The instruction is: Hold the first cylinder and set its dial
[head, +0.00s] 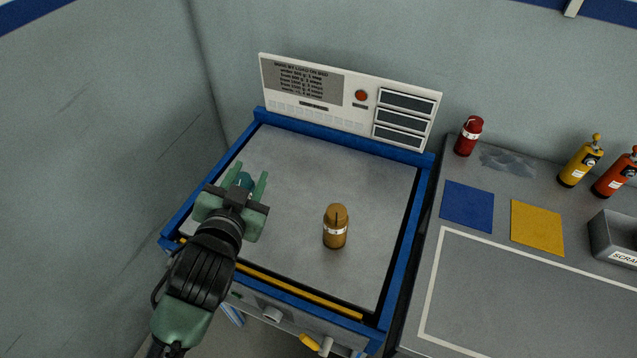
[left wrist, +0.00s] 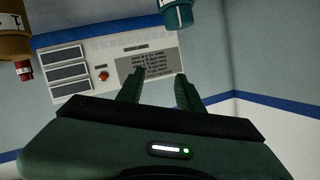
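A teal cylinder (head: 245,179) stands on the grey tray of the blue-framed bench, partly hidden behind my left gripper. In the left wrist view, which is upside down, the teal cylinder (left wrist: 177,16) shows at the top edge with its cap and part of a white band. My left gripper (head: 250,178) is open, its two fingers pointing toward the back panel. In the left wrist view nothing is between the fingers (left wrist: 158,82), and the teal cylinder appears apart from them. An amber cylinder (head: 336,228) with a white band stands upright to the right. My right gripper is not in view.
A white panel (head: 348,100) with text, red button and dark screens stands behind the tray (head: 290,160). A red cylinder (head: 468,137), yellow cylinder (head: 580,164) and orange cylinder (head: 614,177) stand on the right counter, with blue and yellow mats and a grey scrap bin (head: 612,240).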

